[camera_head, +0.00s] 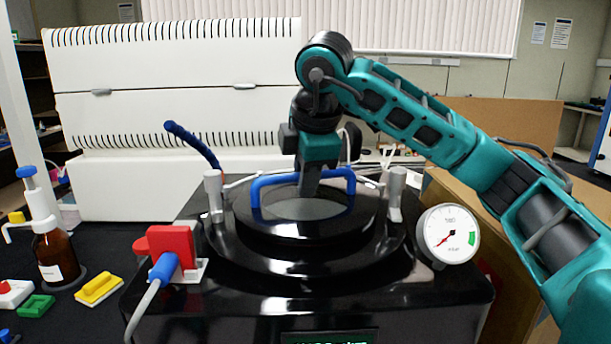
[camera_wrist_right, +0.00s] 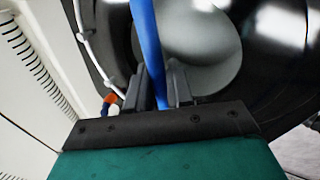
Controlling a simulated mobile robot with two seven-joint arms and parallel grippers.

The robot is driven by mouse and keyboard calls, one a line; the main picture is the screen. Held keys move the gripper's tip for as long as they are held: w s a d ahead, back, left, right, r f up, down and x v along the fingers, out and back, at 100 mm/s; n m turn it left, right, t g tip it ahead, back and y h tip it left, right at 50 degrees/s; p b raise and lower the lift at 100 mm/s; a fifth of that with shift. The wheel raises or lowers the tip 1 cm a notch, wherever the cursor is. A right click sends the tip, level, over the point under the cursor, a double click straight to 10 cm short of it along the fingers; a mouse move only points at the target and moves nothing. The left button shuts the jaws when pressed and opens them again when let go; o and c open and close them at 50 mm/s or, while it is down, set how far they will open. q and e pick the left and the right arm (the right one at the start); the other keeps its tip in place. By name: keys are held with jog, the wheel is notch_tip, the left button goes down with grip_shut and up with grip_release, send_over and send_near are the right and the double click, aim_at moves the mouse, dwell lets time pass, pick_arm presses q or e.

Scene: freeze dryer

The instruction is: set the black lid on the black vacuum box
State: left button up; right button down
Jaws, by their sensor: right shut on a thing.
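The black lid (camera_head: 305,229) is a round disc with a clear grey window and a blue handle (camera_head: 345,180). My right gripper (camera_head: 309,190) comes down from above and is shut on the blue handle. In the right wrist view the handle (camera_wrist_right: 147,45) passes between the fingers (camera_wrist_right: 158,88). The lid is level, over the round top of the black vacuum box (camera_head: 420,300). I cannot tell whether it touches the box's rim or hangs just above it. My left gripper is out of view.
Grey clamps (camera_head: 214,195) stand on both sides of the lid. A pressure gauge (camera_head: 448,234) is at the box's right, and a red valve (camera_head: 172,245) with a blue-ended hose at its left. A white ribbed cabinet (camera_head: 180,70) stands behind.

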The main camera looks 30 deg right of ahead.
jog(key=shift+f+b, duration=0.35)
jog(key=shift+b, duration=0.05)
dwell(0.4)
jog(key=c, duration=0.9)
grip_release()
jog(key=shift+f, duration=0.15)
jog(key=p+v, duration=0.3)
jog(key=v, duration=1)
